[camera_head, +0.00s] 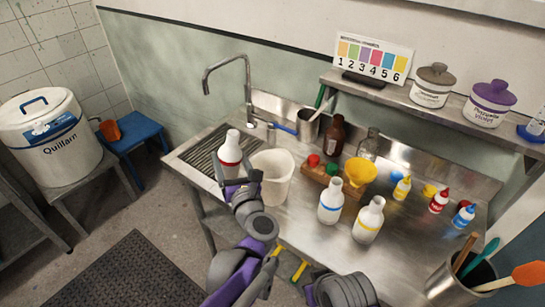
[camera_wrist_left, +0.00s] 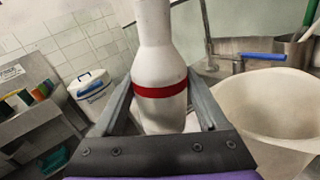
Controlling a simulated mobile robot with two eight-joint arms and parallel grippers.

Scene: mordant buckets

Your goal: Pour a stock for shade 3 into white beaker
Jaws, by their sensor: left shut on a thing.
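My left gripper (camera_head: 237,184) is shut on a white bottle with a red band (camera_head: 230,150). The bottle is upright, above the sink's ribbed drainer. In the left wrist view the bottle (camera_wrist_left: 160,60) stands between the two fingers. The white beaker (camera_head: 273,182) stands just right of the held bottle; it also shows in the left wrist view (camera_wrist_left: 265,110). A white bottle with a blue band (camera_head: 330,203) and one with a yellow band (camera_head: 369,222) stand on the steel counter. The shade chart (camera_head: 372,58), numbered 1 to 6, shows a purple patch over 3. My right gripper is not in view.
A tap (camera_head: 245,85) rises behind the beaker. A yellow funnel (camera_head: 358,172), a brown bottle (camera_head: 335,136) and small dropper bottles (camera_head: 439,201) stand on the counter. A utensil pot (camera_head: 455,284) is at front right. Lidded jars (camera_head: 491,103) stand on the shelf.

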